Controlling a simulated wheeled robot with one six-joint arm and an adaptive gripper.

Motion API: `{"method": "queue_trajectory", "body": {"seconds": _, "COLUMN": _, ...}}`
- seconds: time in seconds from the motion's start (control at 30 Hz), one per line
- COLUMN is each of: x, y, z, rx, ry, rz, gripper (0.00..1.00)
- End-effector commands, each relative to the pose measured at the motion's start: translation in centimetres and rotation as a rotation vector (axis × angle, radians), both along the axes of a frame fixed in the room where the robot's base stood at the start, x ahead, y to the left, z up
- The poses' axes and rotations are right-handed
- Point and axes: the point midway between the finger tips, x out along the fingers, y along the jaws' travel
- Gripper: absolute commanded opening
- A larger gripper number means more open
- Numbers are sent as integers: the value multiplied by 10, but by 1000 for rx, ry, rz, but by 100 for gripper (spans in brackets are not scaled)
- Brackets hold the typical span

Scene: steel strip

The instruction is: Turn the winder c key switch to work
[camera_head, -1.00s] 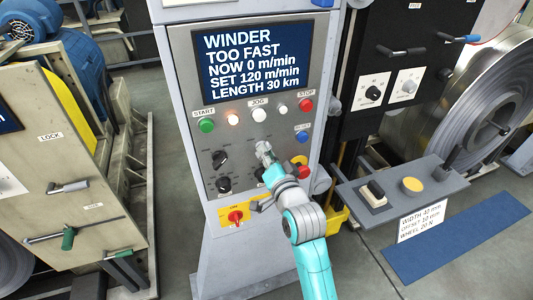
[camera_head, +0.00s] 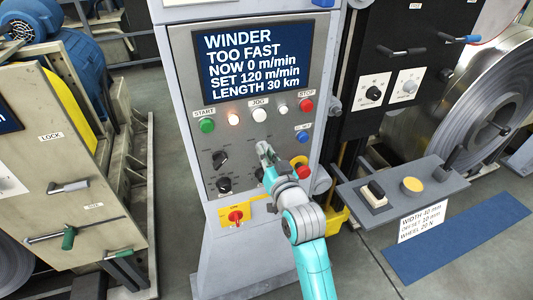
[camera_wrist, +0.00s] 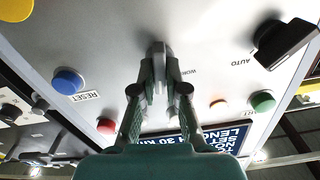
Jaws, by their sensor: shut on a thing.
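The winder panel (camera_head: 195,150) is grey, with a screen (camera_head: 252,62) reading WINDER, TOO FAST, NOW 0 m/min. My gripper (camera_head: 264,150) is at the panel's middle, below the white JOG button (camera_head: 259,115). In the wrist view my gripper (camera_wrist: 158,65) is shut on a small grey key-switch part (camera_wrist: 157,48) that stands out from the panel. A WORK label (camera_wrist: 192,72) shows just right of the fingers, partly hidden. The fingers hide most of the key switch, so its exact setting cannot be told.
A black selector knob (camera_wrist: 285,42) marked AUTO is close by in the wrist view. The blue reset button (camera_wrist: 67,81) is on the other side. A red mushroom button (camera_head: 303,171) sits right of my gripper, and a red rotary switch (camera_head: 236,216) below left.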

Motion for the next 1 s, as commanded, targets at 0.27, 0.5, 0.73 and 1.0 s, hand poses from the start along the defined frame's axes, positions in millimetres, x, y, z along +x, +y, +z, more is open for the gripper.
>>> {"method": "queue_trajectory", "body": {"seconds": 0.27, "x": 0, "y": 1, "z": 0, "rx": -250, "ry": -71, "rz": 0, "gripper": 0}}
{"method": "queue_trajectory", "body": {"seconds": 0.5, "x": 0, "y": 2, "z": -1, "rx": -469, "ry": -134, "rz": 0, "gripper": 0}}
{"method": "queue_trajectory", "body": {"seconds": 0.73, "x": -1, "y": 2, "z": -1, "rx": -668, "ry": -191, "rz": 0, "gripper": 0}}
{"method": "queue_trajectory", "body": {"seconds": 1.0, "x": -1, "y": 3, "z": -1, "rx": -847, "ry": -243, "rz": 0, "gripper": 0}}
